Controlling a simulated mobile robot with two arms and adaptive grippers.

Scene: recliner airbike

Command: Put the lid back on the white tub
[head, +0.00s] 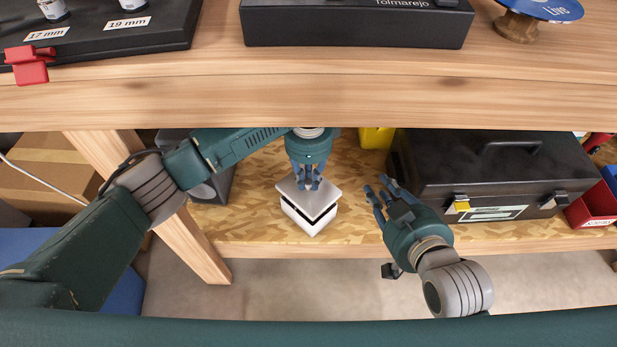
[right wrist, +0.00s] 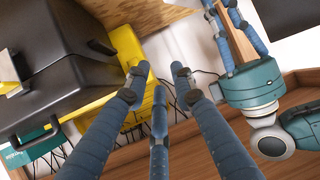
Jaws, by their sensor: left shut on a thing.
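The white tub (head: 296,219) stands on the lower shelf below the bench. The pale grey square lid (head: 292,202) is above it, and a dark gap shows between the two along the near sides. My left gripper (head: 308,184) is shut on the lid from above, at its far part; the fingers hide part of its top. My right gripper (head: 376,194) is open and empty, to the right of the tub and apart from it. In the right wrist view its fingers (right wrist: 160,78) are spread with nothing between them, and my left gripper (right wrist: 236,38) shows at the upper right.
A black toolbox (head: 490,165) stands right of the tub on the shelf (head: 255,222). A yellow object (head: 376,138) is behind. The thick bench top (head: 300,100) overhangs the shelf.

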